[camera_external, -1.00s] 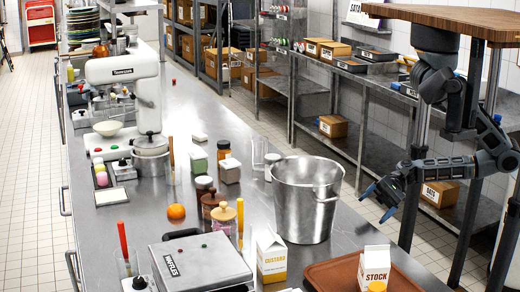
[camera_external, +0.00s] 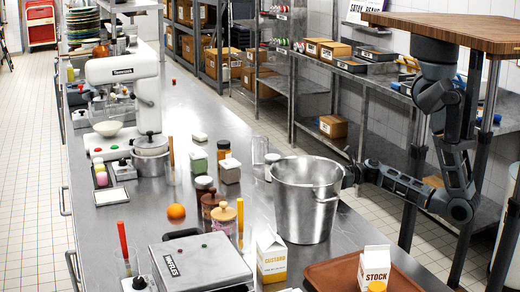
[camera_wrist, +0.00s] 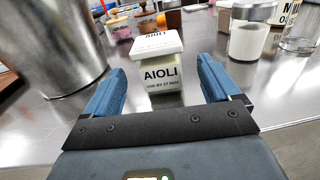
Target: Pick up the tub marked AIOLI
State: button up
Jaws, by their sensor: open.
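The AIOLI tub (camera_wrist: 163,76), a squarish tub with a white lid and pale greenish body, stands upright on the steel counter in the wrist view. Its label faces me. My gripper (camera_wrist: 160,67) is open, with one blue finger on each side of the tub in the picture. Gaps show between the fingers and the tub, and I cannot tell how far in it sits. In the external view the fingers are hidden behind the big steel pot. I cannot surely tell the AIOLI tub there.
The steel pot (camera_external: 303,212) stands close on the left in the wrist view (camera_wrist: 60,45). A glass jar of white contents (camera_wrist: 252,38) stands to the right. An orange (camera_external: 176,211) and several jars are beyond. A brown tray with a STOCK carton (camera_external: 375,266) is at the near right.

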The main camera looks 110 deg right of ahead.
jog(key=shift+w+d+p, duration=0.15)
jog(key=shift+w+p, duration=0.15)
jog(key=shift+w, duration=1.7)
jog(key=shift+w+d+p, duration=0.1)
jog(key=shift+w+p, duration=0.2)
jog(key=shift+w, duration=1.65)
jog(key=shift+c, duration=0.4)
jog(key=c, duration=1.1)
